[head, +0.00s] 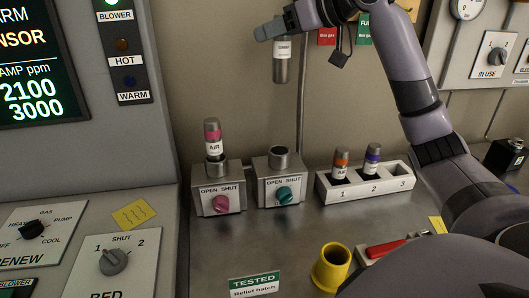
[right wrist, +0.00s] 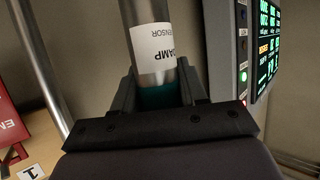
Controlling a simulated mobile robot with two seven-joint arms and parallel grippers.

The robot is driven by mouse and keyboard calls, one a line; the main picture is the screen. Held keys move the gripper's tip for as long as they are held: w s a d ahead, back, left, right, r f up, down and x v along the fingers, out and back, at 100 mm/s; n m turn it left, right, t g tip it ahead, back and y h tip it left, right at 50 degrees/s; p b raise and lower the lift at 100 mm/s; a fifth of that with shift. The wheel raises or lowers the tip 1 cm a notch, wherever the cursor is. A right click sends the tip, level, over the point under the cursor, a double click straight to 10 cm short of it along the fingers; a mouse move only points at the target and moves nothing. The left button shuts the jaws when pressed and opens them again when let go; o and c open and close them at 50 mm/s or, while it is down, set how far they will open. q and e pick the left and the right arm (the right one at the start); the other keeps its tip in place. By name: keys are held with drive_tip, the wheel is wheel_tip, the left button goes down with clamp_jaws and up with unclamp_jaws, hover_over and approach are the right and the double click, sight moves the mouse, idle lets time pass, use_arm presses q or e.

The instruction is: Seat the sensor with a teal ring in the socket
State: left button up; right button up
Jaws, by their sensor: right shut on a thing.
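My right gripper (head: 276,30) is shut on the upper end of a grey metal sensor (head: 281,68), which hangs upright in the air. In the right wrist view the sensor (right wrist: 152,45) has a white label reading DAMP SENSOR, and its teal ring (right wrist: 160,97) shows between the fingers. The socket (head: 279,157) is an open round collar on a grey box with a teal OPEN/SHUT knob (head: 284,195). The sensor's lower end is well above this socket, roughly in line with it in the head view, and apart from it. My left gripper is not in view.
Left of it, a similar box with a pink knob (head: 221,203) holds a pink-ringed AIR sensor (head: 212,138). A yellow cup (head: 331,268) stands in front.

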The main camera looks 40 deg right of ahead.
wheel_tip(320, 180, down, 20)
drive_tip(key=b, duration=0.3)
idle(0.3)
drive_tip(key=shift+f+b, duration=0.1)
drive_tip(key=shift+b, duration=0.25)
drive_tip(key=o, duration=1.2)
drive_tip(key=b+v, duration=0.2)
drive_tip(key=v, duration=1)
drive_tip(key=shift+s, duration=0.1)
